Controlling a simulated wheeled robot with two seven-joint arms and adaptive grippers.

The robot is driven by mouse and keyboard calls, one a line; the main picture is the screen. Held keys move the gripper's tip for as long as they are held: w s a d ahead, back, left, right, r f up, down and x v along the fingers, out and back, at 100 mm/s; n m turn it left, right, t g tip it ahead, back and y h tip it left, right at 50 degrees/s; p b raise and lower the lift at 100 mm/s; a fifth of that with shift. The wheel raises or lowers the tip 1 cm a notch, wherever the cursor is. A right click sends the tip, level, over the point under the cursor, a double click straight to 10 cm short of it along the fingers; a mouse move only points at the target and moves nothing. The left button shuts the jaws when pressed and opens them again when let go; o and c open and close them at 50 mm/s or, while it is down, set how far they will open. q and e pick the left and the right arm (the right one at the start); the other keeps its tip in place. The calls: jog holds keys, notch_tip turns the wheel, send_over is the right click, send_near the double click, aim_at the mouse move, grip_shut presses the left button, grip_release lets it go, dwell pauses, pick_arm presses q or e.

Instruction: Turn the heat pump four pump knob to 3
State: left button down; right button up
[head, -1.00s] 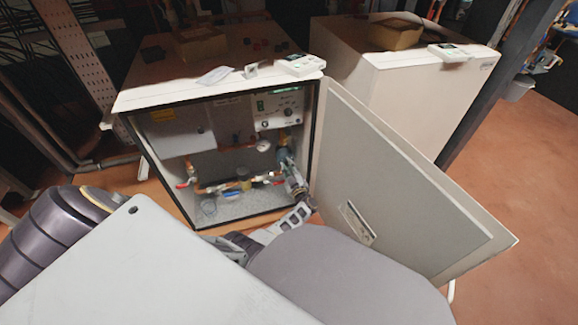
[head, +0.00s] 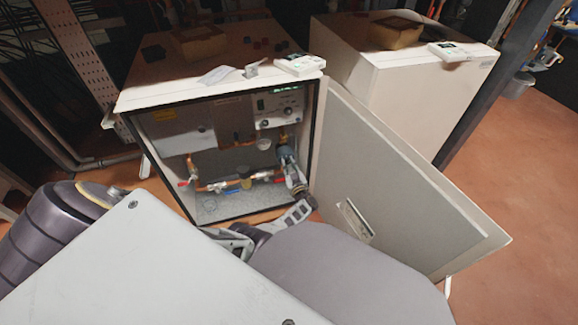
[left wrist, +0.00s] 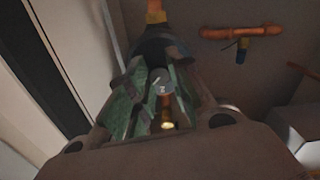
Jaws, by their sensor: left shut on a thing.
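The open heat pump cabinet (head: 316,120) stands in the middle of the head view, with its pump (head: 285,154) at the right inside, on the copper pipework. My left gripper (head: 291,172) reaches in from below and meets the pump's front. In the left wrist view, the green-padded fingers (left wrist: 158,94) close around a small round grey pump knob (left wrist: 162,82). The dark pump body (left wrist: 153,48) lies behind it. The left gripper is shut on the knob. The knob's setting is too small to read. My right gripper is not in view.
The open cabinet door (head: 400,185) stands to the right of my left arm. Copper pipes with red-handled valves (head: 215,186) run left of the pump. A control panel (head: 278,107) sits above. A second closed cabinet (head: 415,95) stands at the back right.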

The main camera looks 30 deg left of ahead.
pick_arm(q)
jog(key=c, duration=1.3)
grip_release()
jog(key=shift+o, duration=0.2)
jog(key=shift+n, duration=0.4)
jog(key=n+b, duration=0.2)
jog(key=n, duration=0.2)
jog(key=shift+f, duration=0.1)
jog(key=shift+n+b, duration=0.9)
jog(key=shift+n, duration=1)
jog(key=shift+n, duration=0.3)
